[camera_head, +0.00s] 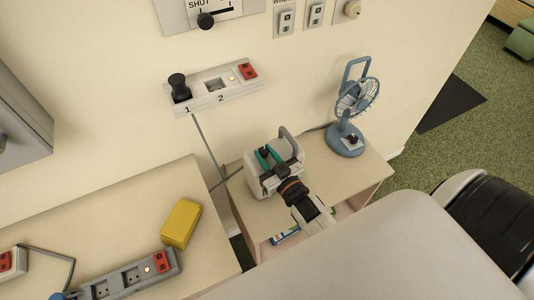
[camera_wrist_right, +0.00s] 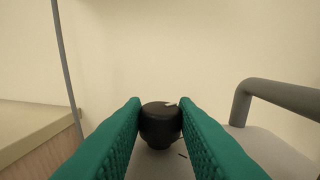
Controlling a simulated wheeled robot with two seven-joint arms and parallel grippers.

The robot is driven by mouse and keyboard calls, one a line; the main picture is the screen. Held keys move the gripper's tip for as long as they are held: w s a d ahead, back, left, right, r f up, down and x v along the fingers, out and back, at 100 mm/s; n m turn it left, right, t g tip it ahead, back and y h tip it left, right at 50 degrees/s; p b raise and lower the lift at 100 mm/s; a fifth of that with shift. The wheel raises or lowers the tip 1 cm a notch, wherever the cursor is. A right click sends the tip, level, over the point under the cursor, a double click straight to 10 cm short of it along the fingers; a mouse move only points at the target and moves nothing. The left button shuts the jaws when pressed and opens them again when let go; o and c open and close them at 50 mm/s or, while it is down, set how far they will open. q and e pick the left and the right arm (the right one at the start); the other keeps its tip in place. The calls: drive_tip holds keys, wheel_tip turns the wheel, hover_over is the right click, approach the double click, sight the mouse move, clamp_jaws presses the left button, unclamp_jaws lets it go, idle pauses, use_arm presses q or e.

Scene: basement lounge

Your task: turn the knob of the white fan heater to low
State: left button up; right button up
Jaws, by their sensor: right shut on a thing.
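The white fan heater (camera_head: 258,181) stands on a small wooden side table in the head view, with a grey handle (camera_head: 290,142) on its far side. In the right wrist view its pale top (camera_wrist_right: 250,145) and grey handle (camera_wrist_right: 275,92) show at the right. The black knob (camera_wrist_right: 160,122) sits on its top, with a light pointer mark near its upper right edge. My right gripper (camera_head: 268,157), with teal fingers, is shut on the knob from above; the fingers (camera_wrist_right: 160,118) lie on both sides of it. My left gripper is not in view.
A blue fan (camera_head: 346,140) stands right of the heater on the side table (camera_head: 352,180). A wall panel (camera_head: 215,90) with sockets is behind. A grey cable runs down the wall.

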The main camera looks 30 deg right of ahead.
drive_tip(key=shift+a+m+h, duration=0.1)
drive_tip(key=shift+m+h, duration=0.6)
drive_tip(key=shift+h, duration=0.4)
drive_tip(key=o, duration=1)
drive_tip(key=shift+s, duration=0.15)
